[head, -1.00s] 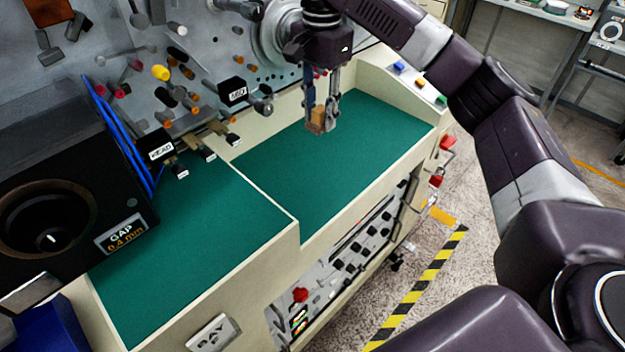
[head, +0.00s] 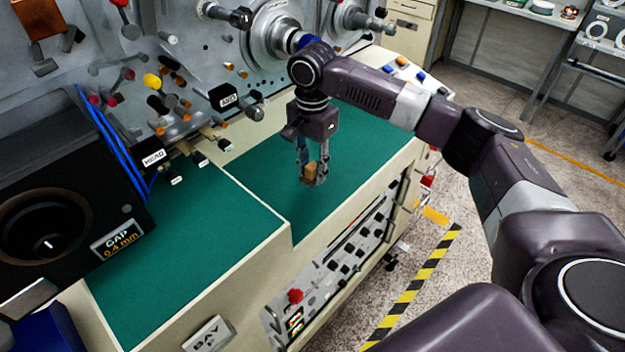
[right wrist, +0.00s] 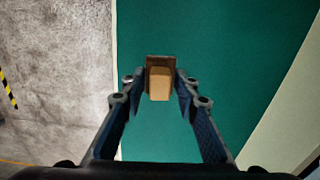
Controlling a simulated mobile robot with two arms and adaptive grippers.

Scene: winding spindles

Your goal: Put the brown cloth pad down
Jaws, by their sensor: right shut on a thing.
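The brown cloth pad (head: 310,169) is small and block-like, held between the fingertips of my right gripper (head: 312,178). In the right wrist view the pad (right wrist: 159,82) sits between both fingertips, with the green surface behind it. My right gripper points down over the right-hand part of the green work surface (head: 365,130), near its front edge. I cannot tell whether the pad touches the surface. My left gripper is not in view.
A black gauge box (head: 60,215) reading GAP stands at the left. Labelled spindles, HEAD (head: 153,158) and MID (head: 228,99), stick out from the grey panel. A cream ledge (head: 405,150) borders the green surface. The green area around my right gripper is clear.

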